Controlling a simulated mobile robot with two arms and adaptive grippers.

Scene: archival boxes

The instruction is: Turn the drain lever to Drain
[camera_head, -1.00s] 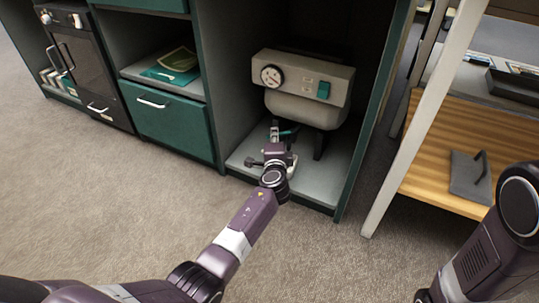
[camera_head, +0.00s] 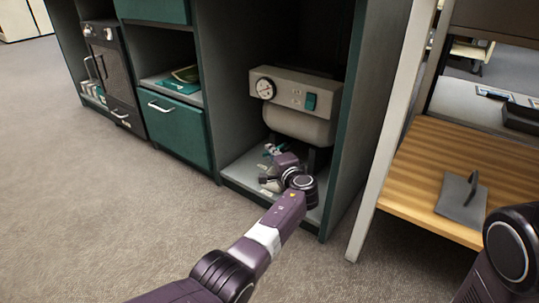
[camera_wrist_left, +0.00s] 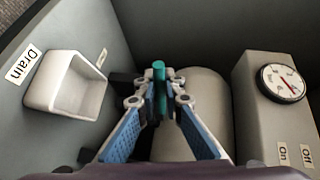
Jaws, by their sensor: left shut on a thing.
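The teal drain lever (camera_wrist_left: 160,88) stands under the tank of the grey machine (camera_head: 297,92) in the cabinet bay. My left gripper (camera_wrist_left: 160,98) is shut on the lever, its blue-padded fingers on either side. In the head view, the left gripper (camera_head: 273,153) is small and low in the bay, with the lever mostly hidden. A "Drain" label (camera_wrist_left: 24,63) is at the left of the wrist view, beyond a white tray (camera_wrist_left: 72,88). A second label (camera_wrist_left: 101,58) is too small to read. My right gripper is out of view.
The gauge (camera_wrist_left: 282,82) and the On and Off labels are on the machine front. The cabinet's right side panel (camera_head: 350,120) stands close beside my left wrist. A wooden shelf (camera_head: 425,185) holds a grey handled plate (camera_head: 461,203). The carpet in front is clear.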

